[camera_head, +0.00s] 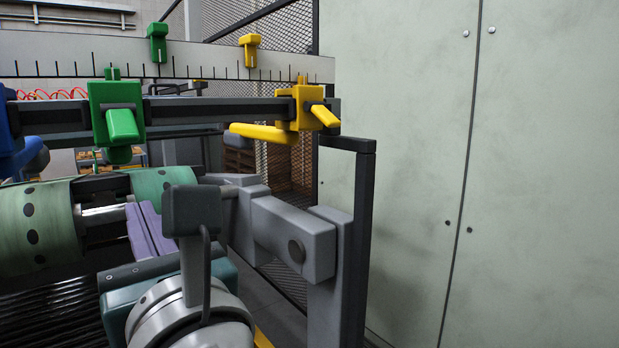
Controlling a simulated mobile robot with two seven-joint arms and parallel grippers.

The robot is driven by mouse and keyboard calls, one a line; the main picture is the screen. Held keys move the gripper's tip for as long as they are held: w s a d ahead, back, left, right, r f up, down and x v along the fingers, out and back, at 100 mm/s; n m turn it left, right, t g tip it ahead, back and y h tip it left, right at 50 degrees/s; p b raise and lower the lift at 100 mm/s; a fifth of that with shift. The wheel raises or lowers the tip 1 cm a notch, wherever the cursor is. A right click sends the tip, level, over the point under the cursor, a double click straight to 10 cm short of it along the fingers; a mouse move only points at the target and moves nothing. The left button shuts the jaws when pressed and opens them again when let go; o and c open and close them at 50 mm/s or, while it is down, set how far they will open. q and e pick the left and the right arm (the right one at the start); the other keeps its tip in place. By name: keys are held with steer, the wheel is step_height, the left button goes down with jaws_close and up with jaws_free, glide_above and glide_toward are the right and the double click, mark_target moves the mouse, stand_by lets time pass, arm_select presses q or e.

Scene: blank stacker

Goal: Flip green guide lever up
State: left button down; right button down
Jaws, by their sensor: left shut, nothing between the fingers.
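The green guide (103,95) is a block clamped on the dark horizontal rail at the upper left. Its short green lever (123,125) sticks out toward me and slants down. A rounded green end shows below the block. My left gripper (138,208), with purple fingers, is shut and empty. Its fingertips point up and away from me, lower in the picture than the green guide, with a visible gap between them and the lever. How far apart they are in depth I cannot tell. My right gripper is not in view.
A yellow guide (300,108) with a lever and rod sits to the right on the rail (190,108). A blue guide (8,125) is cut off at the left edge. A ruler (200,60) runs behind. Green rollers (35,230) lie below. A pale cabinet (500,170) fills the right.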

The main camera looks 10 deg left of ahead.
mark_target(122, 124)
arm_select(q)
steer(key=w+a+r+p, duration=0.4)
steer(key=a+r+p, duration=0.1)
steer(key=shift+w+a, duration=0.15)
steer(key=shift+w, duration=0.05)
steer(key=shift+r, duration=0.1)
stand_by(0.4)
